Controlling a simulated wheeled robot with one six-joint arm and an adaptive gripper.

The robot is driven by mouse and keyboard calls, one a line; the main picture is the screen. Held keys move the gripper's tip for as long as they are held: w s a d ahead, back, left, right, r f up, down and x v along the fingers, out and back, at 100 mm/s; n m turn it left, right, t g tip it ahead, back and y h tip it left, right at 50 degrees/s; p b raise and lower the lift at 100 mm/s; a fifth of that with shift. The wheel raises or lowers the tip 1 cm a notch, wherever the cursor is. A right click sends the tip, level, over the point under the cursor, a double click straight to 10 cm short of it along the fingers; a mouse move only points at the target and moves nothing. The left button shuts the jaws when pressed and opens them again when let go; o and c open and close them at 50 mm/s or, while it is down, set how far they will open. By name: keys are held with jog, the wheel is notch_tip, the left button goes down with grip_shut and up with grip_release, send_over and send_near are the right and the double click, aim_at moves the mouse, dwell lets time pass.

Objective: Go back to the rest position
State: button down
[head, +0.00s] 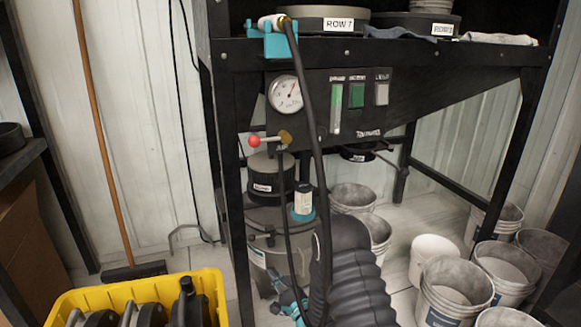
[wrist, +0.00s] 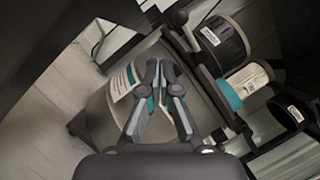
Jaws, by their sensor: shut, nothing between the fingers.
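My gripper (wrist: 160,68) shows in the wrist view with its grey and teal fingers shut and empty. Its fingertips point at a large grey drum (wrist: 108,108) with a white label; I cannot tell how much gap is between. A black canister (wrist: 222,44) and a white cylinder with a teal base (wrist: 248,78) are to the right of the fingers. In the head view the drum (head: 258,256) stands under the black bench, and teal and dark parts low in front of it look like my gripper, partly hidden by a black ribbed shape.
The black bench frame (head: 232,190) has a gauge (head: 285,94), a red-knobbed lever (head: 254,141) and a hanging black hose (head: 308,105). Several buckets (head: 450,290) stand at the right. A yellow crate (head: 62,303) and a broom (head: 98,130) are at the left.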

jog(key=s+d+f+n+g+h, duration=0.25)
jog(key=f+n+g+h, duration=0.4)
jog(key=f, duration=0.75)
jog(key=s+d+r+n+g+h+p, duration=0.1)
jog(key=s+d+r+n+g+h, duration=0.2)
jog(key=d+n, duration=0.35)
jog(key=s+d+r+n+h+p, duration=0.1)
jog(key=s+d+r+p, duration=0.2)
jog(key=s+r, duration=0.7)
jog(key=s+d+r+n+h+p, duration=0.1)
jog(key=s+d+r+p, duration=0.2)
jog(key=r, duration=1.9)
jog(key=s+d+r+n+g+h+p, duration=0.1)
jog(key=s+d+r+p, duration=0.2)
jog(key=s+d+r, duration=0.4)
jog(key=s+r, duration=0.8)
jog(key=s, duration=0.3)
jog(key=shift+d+r+n+p, duration=0.2)
jog(key=shift+r+n+p, duration=0.15)
jog(key=shift+r+n, duration=0.05)
